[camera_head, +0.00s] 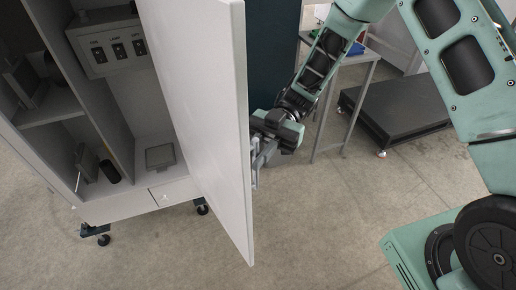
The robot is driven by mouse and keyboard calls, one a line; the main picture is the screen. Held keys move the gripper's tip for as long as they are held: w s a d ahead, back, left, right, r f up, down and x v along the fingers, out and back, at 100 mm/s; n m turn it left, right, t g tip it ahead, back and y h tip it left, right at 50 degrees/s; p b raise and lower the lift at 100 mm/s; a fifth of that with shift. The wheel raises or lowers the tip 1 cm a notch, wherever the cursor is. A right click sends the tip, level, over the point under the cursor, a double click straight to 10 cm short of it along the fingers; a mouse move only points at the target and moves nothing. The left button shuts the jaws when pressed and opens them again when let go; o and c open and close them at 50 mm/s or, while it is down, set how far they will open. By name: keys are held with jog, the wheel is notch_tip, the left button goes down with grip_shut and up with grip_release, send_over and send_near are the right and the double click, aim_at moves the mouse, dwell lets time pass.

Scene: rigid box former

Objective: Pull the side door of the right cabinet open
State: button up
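The pale grey cabinet (122,209) stands at the left, its inside showing shelves and a panel of switches. Its side door (208,110), a tall flat light panel, stands swung out from the cabinet at a wide angle, leaving the compartment beside it exposed. My gripper (257,165) is at the door's free edge, on the right side of the panel. The grey fingers are partly hidden by the door. I cannot tell whether they touch it or how far apart they are. No handle shows on the visible face.
Inside the cabinet are a switch box (117,45) and a small square plate (160,156). The cabinet stands on casters (202,208). A metal table (352,90) and a low dark wheeled platform (400,112) stand behind my arm. Floor in front of the door is clear.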

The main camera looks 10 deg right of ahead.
jog(key=b+v, duration=0.1)
jog(key=v, duration=1.6)
jog(key=shift+w+d+r, duration=0.1)
jog(key=shift+d+r, duration=0.05)
